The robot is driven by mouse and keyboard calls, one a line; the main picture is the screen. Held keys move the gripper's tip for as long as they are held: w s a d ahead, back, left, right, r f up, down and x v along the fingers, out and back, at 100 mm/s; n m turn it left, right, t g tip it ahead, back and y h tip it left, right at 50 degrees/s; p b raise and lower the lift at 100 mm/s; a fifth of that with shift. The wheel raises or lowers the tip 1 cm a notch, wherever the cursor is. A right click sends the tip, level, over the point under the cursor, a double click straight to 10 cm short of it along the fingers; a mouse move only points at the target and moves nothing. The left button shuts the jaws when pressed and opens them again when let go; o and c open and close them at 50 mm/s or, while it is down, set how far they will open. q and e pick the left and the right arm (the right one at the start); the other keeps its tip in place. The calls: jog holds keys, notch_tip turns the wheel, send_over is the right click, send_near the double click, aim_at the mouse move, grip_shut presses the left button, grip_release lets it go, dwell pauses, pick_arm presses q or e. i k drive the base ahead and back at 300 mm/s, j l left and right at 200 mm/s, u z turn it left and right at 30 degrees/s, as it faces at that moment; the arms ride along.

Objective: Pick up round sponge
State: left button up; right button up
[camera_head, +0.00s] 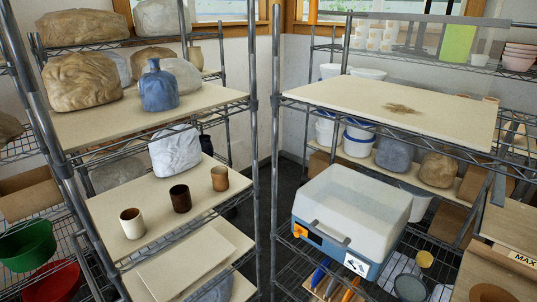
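A small round yellow thing (425,258), which looks like the round sponge, is on the lower right wire shelf. It is to the right of the blue and white machine and close to a dark bowl. It is too small to make out its texture or what it rests on. Neither of my grippers is in view.
The blue and white machine (348,220) with a pale lid stands left of the yellow thing. A dark round bowl (409,287) and tools with blue and orange handles (335,285) are low down. A pale board (400,100) above bears brown crumbs. Metal posts (276,150) stand in front.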

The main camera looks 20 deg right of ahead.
aim_at(424, 260)
jog(key=z, duration=1.85)
